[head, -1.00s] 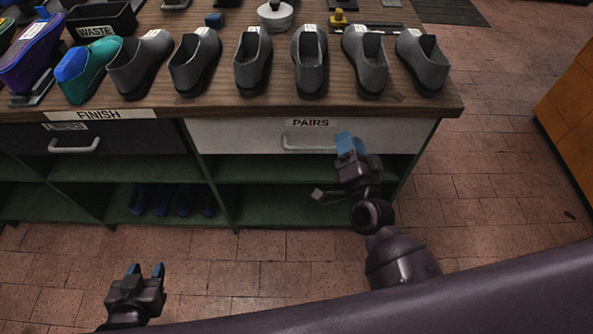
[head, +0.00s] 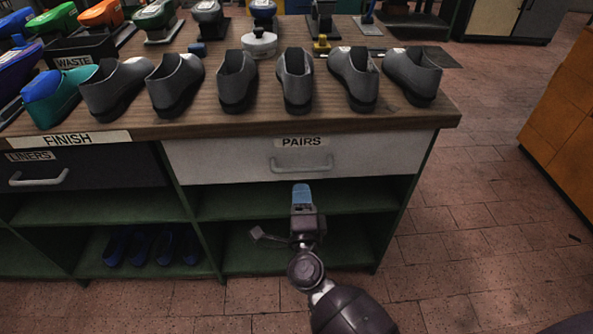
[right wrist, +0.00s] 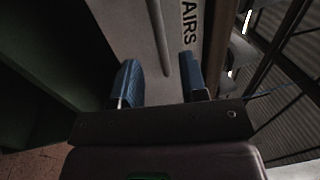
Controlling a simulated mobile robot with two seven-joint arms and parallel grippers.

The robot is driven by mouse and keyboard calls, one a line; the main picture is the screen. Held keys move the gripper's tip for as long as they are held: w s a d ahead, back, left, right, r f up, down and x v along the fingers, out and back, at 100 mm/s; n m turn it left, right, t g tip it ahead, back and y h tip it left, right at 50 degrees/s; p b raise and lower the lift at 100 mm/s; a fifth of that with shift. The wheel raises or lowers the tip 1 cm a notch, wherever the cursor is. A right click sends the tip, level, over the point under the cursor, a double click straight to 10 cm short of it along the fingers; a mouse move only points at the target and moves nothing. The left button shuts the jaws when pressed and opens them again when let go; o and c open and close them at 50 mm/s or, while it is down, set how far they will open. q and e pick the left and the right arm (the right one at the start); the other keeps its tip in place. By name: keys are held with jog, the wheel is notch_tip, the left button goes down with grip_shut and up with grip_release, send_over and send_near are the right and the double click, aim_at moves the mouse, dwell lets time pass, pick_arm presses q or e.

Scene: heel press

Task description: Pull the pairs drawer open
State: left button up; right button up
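The pairs drawer (head: 225,158) has a white front with a PAIRS label and a pale bar handle (head: 301,169). It looks shut, flush under the bench top. My right gripper (head: 302,190) is just below the handle in the head view, its blue fingertips pointing at the drawer. In the right wrist view my right gripper (right wrist: 160,82) is open, with its two blue fingers apart and nothing held. The handle (right wrist: 157,38) runs lengthwise ahead, in line with the gap between the fingers. Contact is not visible. My left gripper is out of view.
The dark liners drawer (head: 100,168) is to the left. Grey shoes (head: 297,80) stand in a row along the bench top (head: 400,118). Open green shelves (head: 340,200) lie below the drawer. An orange cabinet (head: 560,125) stands at right, with clear floor between.

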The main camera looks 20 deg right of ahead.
aim_at(298, 169)
jog(key=x, duration=0.7)
jog(key=shift+w+d+b, duration=0.1)
jog(key=shift+w+b, duration=0.2)
jog(key=shift+w, duration=0.1)
grip_shut()
